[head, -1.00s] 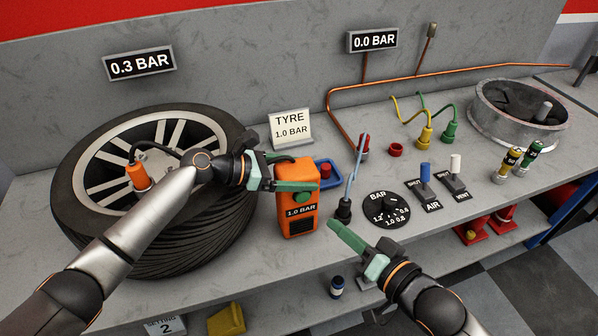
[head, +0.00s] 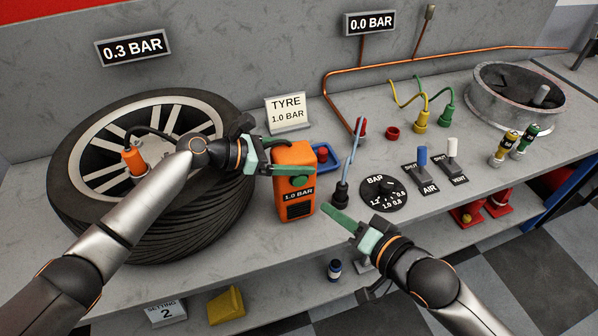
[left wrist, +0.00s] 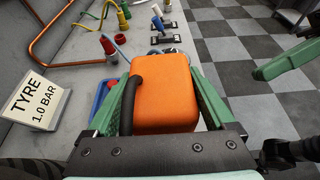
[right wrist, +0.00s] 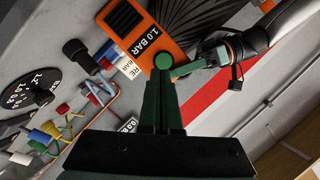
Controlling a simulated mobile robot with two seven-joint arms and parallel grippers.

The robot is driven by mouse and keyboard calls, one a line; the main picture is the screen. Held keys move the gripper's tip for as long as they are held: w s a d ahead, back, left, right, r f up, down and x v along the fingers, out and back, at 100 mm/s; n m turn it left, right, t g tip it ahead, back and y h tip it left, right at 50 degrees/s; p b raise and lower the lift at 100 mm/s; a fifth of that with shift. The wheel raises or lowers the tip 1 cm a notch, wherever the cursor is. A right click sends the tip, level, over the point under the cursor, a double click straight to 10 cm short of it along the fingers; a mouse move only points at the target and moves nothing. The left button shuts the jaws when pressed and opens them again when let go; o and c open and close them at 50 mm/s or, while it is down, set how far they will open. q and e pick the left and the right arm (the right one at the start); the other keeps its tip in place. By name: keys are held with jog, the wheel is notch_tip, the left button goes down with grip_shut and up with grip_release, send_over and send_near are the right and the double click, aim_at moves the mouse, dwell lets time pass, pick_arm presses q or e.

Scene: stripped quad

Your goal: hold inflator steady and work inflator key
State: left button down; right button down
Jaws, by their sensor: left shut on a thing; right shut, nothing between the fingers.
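The orange inflator (head: 283,203) stands upright on the bench beside the tyre, with a 1.0 BAR label and a round green key (head: 301,182) on its front. My left gripper (head: 294,169) is shut on its upper part, one finger crossing the front; the left wrist view shows the orange body (left wrist: 163,92) between the fingers. My right gripper (head: 327,213) is shut and empty, its fingertips right of and below the inflator's front. In the right wrist view the green key (right wrist: 163,61) appears just beyond the fingertips; I cannot tell whether they touch.
The tyre (head: 190,225) lies left, with an orange valve connector (head: 132,161) and a 0.3 BAR display (head: 132,46) above. A dark-based blue hose plug (head: 341,194), BAR dial (head: 383,194) and levers (head: 422,160) stand right of the inflator. A lower shelf lies in front.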

aim_at(300, 181)
jog(key=shift+s+a+f+m+g+h, duration=0.2)
jog(key=shift+s+m+g+h, duration=0.2)
jog(key=shift+m+g, duration=0.35)
jog(key=shift+s+a+f+m+g+h, duration=0.15)
jog(key=shift+s+a+m+g+h, duration=0.1)
jog(key=shift+s+m+g, duration=0.45)
jog(key=shift+s+a+f+m+g+h, duration=0.2)
jog(key=shift+s+m+g+h, duration=0.15)
jog(key=shift+m+g, duration=0.4)
jog(key=shift+w, duration=0.2)
jog(key=w+a, duration=0.2)
jog(key=w, duration=0.6)
jog(key=shift+a, duration=0.4)
jog(key=shift+w, duration=0.15)
jog(key=shift+w+a, duration=0.1)
jog(key=shift+w, duration=0.2)
